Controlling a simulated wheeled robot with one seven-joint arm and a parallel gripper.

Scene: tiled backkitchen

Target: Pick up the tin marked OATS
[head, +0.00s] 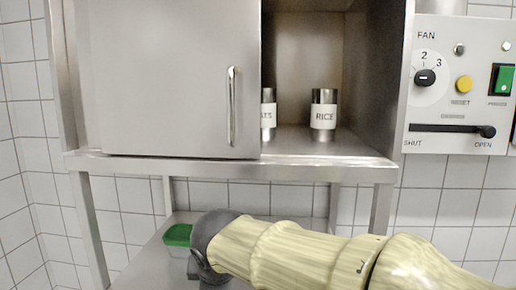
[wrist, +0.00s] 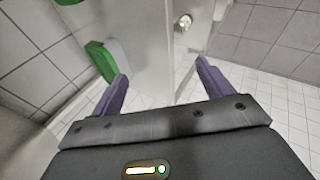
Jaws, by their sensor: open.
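The tin marked OATS (head: 268,117) stands upright inside the metal cabinet, and only the end of its label, "ATS", shows. The cabinet's grey door (head: 170,80) hides its left part. A second tin, marked RICE (head: 323,116), stands upright to its right in the open part of the cabinet. My gripper (wrist: 162,88) shows in the wrist view with its two purple fingers wide apart and nothing between them. In the head view my arm lies low in front of the cabinet, below its shelf, and the fingers do not show. I see no tin in the wrist view.
The door has a vertical bar handle (head: 231,106) near its right edge. A green container (head: 178,235) sits on the lower metal surface by my wrist. A panel (head: 460,85) with a dial, buttons and a SHUT–OPEN slider is on the right wall.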

